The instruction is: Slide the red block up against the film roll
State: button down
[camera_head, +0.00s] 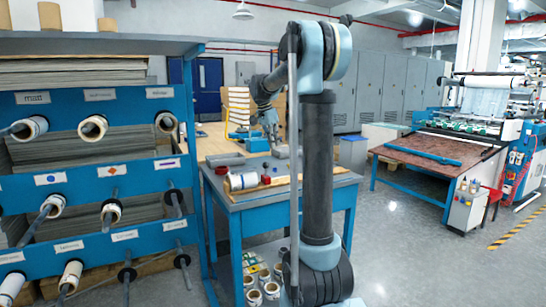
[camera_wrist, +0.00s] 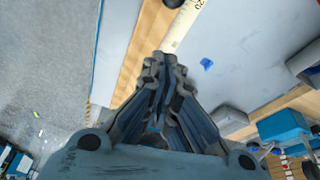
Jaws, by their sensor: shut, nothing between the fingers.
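The film roll (camera_head: 243,181), white with a blue band, lies on the near part of the blue-framed worktable. A small red piece (camera_head: 266,180) shows at its right end, and another red patch (camera_head: 221,170) shows at its left; I cannot tell for sure which is the red block. My gripper (camera_head: 272,138) is above the table's far part, apart from the roll. Its fingers (camera_wrist: 165,62) are together and empty in the wrist view.
The worktable (camera_head: 233,207) also carries grey pieces (camera_head: 225,160) and a blue device (camera_head: 256,145). A small blue scrap (camera_wrist: 207,64) lies on its surface. A rack of rolls (camera_head: 90,165) stands close at the left. Open floor lies to the right.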

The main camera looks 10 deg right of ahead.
aim_at(266, 173)
notch_tip(266, 173, down, 8)
jog(key=shift+s+a+f, duration=0.2)
jog(key=shift+s+a, duration=0.1)
jog(key=shift+a, duration=0.15)
dwell(0.3)
dwell(0.4)
